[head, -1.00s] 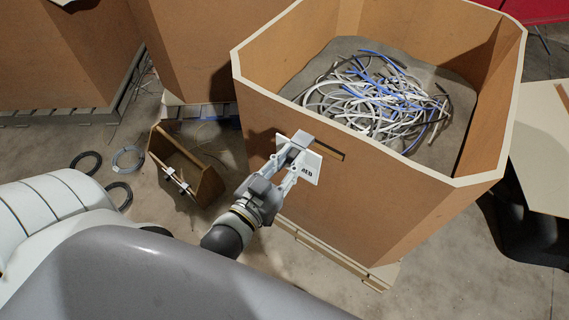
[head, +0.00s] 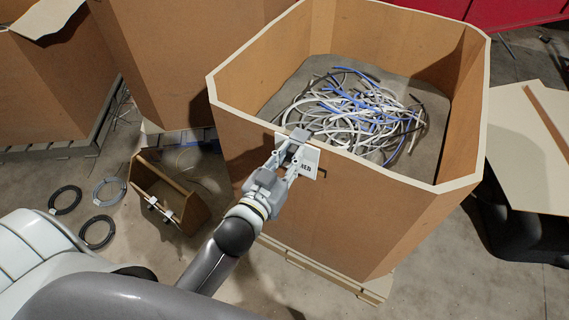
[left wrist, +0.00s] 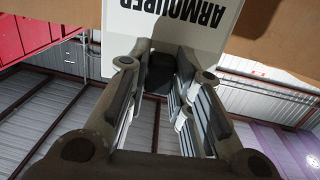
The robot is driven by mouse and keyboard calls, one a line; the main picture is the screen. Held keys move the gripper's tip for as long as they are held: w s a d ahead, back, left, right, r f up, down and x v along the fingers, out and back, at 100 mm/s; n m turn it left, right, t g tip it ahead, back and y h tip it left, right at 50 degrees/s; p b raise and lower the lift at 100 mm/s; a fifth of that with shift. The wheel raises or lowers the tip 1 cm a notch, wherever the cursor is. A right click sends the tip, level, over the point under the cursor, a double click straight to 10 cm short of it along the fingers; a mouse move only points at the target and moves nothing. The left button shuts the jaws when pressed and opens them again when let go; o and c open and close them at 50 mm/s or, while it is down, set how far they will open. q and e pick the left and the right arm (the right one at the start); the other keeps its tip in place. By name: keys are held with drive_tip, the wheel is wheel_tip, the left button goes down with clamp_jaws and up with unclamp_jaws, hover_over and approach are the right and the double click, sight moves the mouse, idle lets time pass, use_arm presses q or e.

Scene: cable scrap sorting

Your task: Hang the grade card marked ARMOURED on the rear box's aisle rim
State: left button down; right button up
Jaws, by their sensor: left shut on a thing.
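The white grade card (head: 310,163) is held by my left gripper (head: 294,141) at the near rim of the large brown box (head: 315,205). In the left wrist view the card (left wrist: 190,18) reads ARMOURED upside down, its edge between the fingers (left wrist: 162,70). The gripper is shut on the card. In the head view the card overlaps the rim and hangs in front of the outer wall. Whether it is hooked over the rim or only near it, I cannot tell. My right gripper is not in view.
White, grey and blue cable scrap (head: 350,108) lies in the box. A wooden tote (head: 172,190) with white clips stands on the floor at left, beside several cable coils (head: 97,232). Other brown boxes (head: 150,60) stand behind. A pale panel (head: 520,150) is at right.

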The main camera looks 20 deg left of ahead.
use_arm(q)
drive_tip(key=shift+w+d, duration=0.15)
drive_tip(key=shift+w, duration=1.3)
drive_tip(key=shift+w+f+b, duration=0.15)
drive_tip(key=shift+f+b, duration=0.15)
drive_tip(key=shift+b, duration=0.15)
drive_tip(key=shift+f+b, duration=0.8)
drive_tip(key=shift+f, duration=0.25)
